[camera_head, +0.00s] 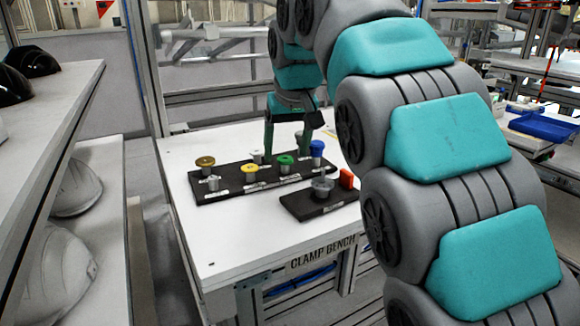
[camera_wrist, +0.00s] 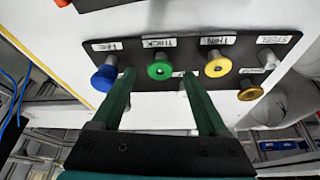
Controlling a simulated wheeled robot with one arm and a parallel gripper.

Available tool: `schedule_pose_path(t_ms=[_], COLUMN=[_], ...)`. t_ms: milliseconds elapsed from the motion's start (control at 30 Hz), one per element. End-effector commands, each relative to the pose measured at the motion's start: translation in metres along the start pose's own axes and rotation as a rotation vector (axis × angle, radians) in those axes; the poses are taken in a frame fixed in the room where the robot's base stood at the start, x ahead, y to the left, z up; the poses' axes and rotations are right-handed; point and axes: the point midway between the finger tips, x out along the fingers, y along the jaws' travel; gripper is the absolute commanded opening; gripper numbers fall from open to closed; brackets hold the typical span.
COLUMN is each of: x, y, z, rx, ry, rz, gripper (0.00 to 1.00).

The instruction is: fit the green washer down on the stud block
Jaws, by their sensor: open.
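The green washer (camera_head: 286,159) sits on a post of a long dark board (camera_head: 222,191), in the row by the label reading THICK. In the wrist view the green washer (camera_wrist: 160,71) shows between the two finger tips, with no visible contact. My gripper (camera_wrist: 158,75) is open and empty, its green fingers apart on either side of the washer; in the head view it hangs over the board's far side (camera_head: 287,148). The stud block (camera_head: 300,208) is a smaller dark plate in front of the board, with a grey round-topped stud (camera_head: 322,185) and a red block (camera_head: 346,178).
Blue (camera_head: 317,147), yellow (camera_head: 250,168) and gold (camera_head: 205,161) washers stand on other posts of the board. The white clamp bench (camera_head: 240,240) is clear at its front left. Shelves with helmet shells (camera_head: 75,190) stand at the left.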

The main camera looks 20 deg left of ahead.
Motion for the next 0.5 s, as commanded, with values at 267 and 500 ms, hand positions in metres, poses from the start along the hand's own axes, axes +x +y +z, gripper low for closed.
schedule_pose_path(t_ms=[267, 500], x=[0.0064, 0.0061], y=[-0.0014, -0.0013], z=[-0.0018, -0.0016], rx=[0.0, 0.0], ry=[0.002, 0.001], rz=[-0.001, -0.001], gripper=[0.77, 0.5])
